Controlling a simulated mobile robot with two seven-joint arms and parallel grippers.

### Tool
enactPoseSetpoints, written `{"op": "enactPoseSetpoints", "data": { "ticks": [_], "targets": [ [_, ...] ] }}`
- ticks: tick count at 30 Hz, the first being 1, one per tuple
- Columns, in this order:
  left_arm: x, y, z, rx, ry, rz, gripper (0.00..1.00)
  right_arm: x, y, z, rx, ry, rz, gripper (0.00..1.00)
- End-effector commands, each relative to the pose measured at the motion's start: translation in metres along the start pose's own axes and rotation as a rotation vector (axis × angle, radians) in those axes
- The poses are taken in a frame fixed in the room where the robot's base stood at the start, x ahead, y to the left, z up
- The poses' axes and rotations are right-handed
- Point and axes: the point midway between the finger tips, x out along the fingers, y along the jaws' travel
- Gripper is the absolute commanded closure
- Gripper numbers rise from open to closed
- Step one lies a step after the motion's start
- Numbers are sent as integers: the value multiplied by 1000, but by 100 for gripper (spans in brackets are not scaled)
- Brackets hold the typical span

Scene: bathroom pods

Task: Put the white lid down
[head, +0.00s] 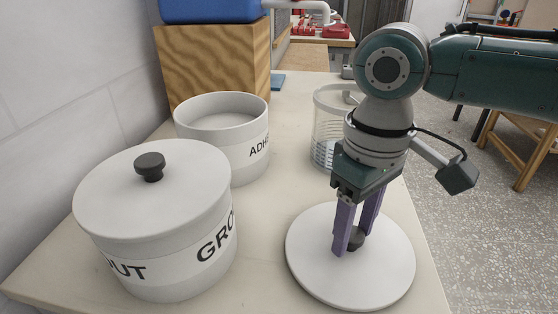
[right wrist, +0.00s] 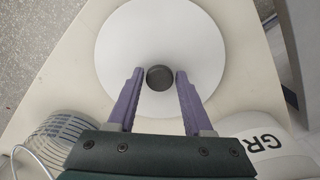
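The white lid (head: 350,278) is a round disc with a dark knob (head: 356,239). It lies flat on the beige counter at the front right, and it also shows in the right wrist view (right wrist: 160,40). My right gripper (head: 354,240) points down over the lid with its purple fingers on either side of the knob. In the right wrist view the fingers (right wrist: 159,75) stand a little apart from the knob, with narrow gaps, so the gripper looks open. My left gripper is out of view.
A lidded white "GROUT" pot (head: 155,225) stands at the left. An open white pot marked "ADH" (head: 222,135) stands behind it. A clear ribbed container (head: 328,125) is behind my right gripper. A wooden block (head: 215,60) carries a blue box (head: 210,10). The counter's right edge is close to the lid.

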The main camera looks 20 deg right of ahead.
Motion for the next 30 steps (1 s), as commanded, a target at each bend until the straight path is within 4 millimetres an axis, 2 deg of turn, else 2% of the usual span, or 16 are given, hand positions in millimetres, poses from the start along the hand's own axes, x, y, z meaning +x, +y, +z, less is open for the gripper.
{"op": "enactPoseSetpoints", "data": {
  "ticks": [1, 5, 14, 17, 24, 30],
  "targets": [
    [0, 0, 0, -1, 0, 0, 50, 0, 0, 0, 0, 0, 0, 43],
    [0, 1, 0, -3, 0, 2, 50, 0, 0, 0, 0, 0, 0, 30],
    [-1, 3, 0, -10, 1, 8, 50, -5, 0, 0, 0, 1, 0, 30],
    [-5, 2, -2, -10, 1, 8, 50, -18, 0, -1, 0, 2, 0, 30],
    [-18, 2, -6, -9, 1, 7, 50, -73, 0, -1, -1, 5, 0, 30],
    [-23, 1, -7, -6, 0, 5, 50, -109, 0, -1, 1, 2, -1, 30]
  ]
}}
